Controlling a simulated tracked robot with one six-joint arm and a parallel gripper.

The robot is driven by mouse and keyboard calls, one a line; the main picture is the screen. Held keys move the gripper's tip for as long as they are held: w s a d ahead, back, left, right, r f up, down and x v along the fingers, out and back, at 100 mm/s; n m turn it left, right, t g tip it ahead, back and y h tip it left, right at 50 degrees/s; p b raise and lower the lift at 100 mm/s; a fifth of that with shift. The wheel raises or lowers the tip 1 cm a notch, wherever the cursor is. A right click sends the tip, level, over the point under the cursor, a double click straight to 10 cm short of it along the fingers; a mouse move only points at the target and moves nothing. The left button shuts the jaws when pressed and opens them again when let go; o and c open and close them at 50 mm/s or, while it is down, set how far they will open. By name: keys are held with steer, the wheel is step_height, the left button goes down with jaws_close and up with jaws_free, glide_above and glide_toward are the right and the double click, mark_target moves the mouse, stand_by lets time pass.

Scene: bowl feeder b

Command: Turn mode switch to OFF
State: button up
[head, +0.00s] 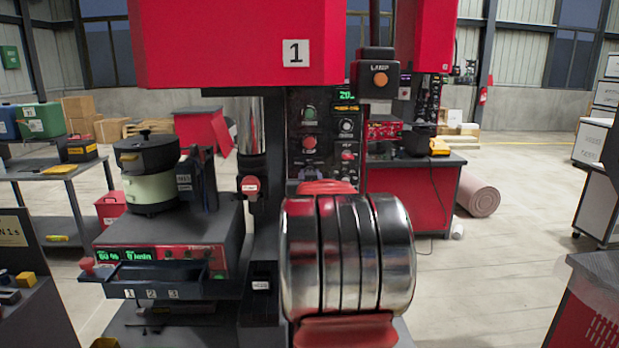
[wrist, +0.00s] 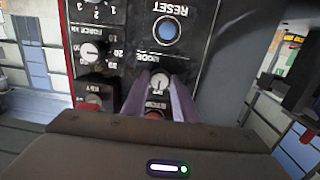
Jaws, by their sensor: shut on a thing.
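The mode switch (wrist: 158,83) is a small pale round knob under the label MODE on the dark control panel (wrist: 120,55) in the wrist view. My gripper (wrist: 160,90) reaches up to the panel, with its two purple-grey fingers on either side of the knob and shut on it. The fingers cover part of the dial and its markings, so I cannot read the setting. In the head view the control panel (head: 328,115) stands on the red machine.
A blue RESET button (wrist: 167,31) sits just above the mode switch, and a white FORCE knob (wrist: 92,52) lies to its left. A red button shows partly below, between the fingers. In the head view a lamp box (head: 378,78) juts out right of the panel.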

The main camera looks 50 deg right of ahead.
steer(key=o, duration=1.1)
steer(key=shift+c, duration=0.2)
steer(key=v, duration=1.3)
steer(key=shift+a, duration=0.35)
steer(key=shift+s+f, duration=0.15)
steer(key=shift+s, duration=0.15)
